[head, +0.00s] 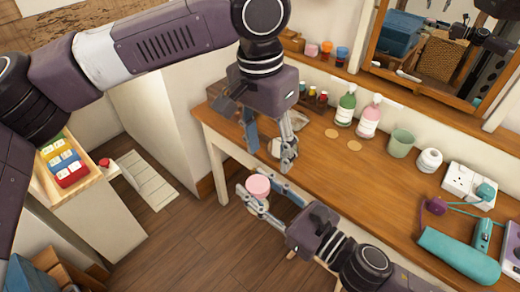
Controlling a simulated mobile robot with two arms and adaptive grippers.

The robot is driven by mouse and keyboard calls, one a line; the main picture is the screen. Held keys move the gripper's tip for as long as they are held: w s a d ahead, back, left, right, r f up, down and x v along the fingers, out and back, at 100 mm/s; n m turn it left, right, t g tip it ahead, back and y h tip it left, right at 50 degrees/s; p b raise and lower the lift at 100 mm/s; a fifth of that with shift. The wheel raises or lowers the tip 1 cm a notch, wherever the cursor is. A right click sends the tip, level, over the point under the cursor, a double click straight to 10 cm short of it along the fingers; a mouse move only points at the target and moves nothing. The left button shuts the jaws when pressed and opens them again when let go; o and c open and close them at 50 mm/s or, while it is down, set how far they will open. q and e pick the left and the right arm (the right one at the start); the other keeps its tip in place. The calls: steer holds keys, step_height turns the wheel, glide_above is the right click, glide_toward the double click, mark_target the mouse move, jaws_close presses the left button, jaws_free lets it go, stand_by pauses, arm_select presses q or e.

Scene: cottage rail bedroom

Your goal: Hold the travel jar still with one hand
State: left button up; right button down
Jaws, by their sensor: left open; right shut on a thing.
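The travel jar (258,188), a small pale jar with a pink top, is held between the fingers of my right gripper (256,190). It is in front of the desk's front edge, with the floor behind it in the picture. The fingers hide part of its sides. My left gripper (269,150) is open and points down above the desk's front left part, just above the jar in the picture and apart from it. A small pale thing (276,147) shows by its fingers; I cannot tell what it is.
The wooden desk (310,165) carries a green bottle (346,107), a pink bottle (369,117), a green cup (401,143), a white jar (429,160), a white socket block (468,186) and a teal case (458,257). The desk's middle is clear. A box of coloured packs (64,166) stands left.

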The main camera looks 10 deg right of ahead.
mark_target(260, 183)
arm_select(q)
steer(key=shift+s+a+r+y, duration=0.2)
steer(key=shift+s+a, duration=0.1)
steer(key=shift+a, duration=0.15)
steer(key=shift+s+a+r+y, duration=0.2)
steer(key=shift+s+a, duration=0.05)
steer(key=shift+a, duration=0.15)
steer(key=shift+s+a+f, duration=0.1)
steer(key=shift+a+f, duration=0.05)
steer(key=shift+f, duration=0.05)
step_height(260, 183, down, 8)
steer(key=shift+r, duration=0.25)
steer(key=c, duration=1.1)
steer(key=o, duration=1.2)
steer(key=shift+r, duration=0.15)
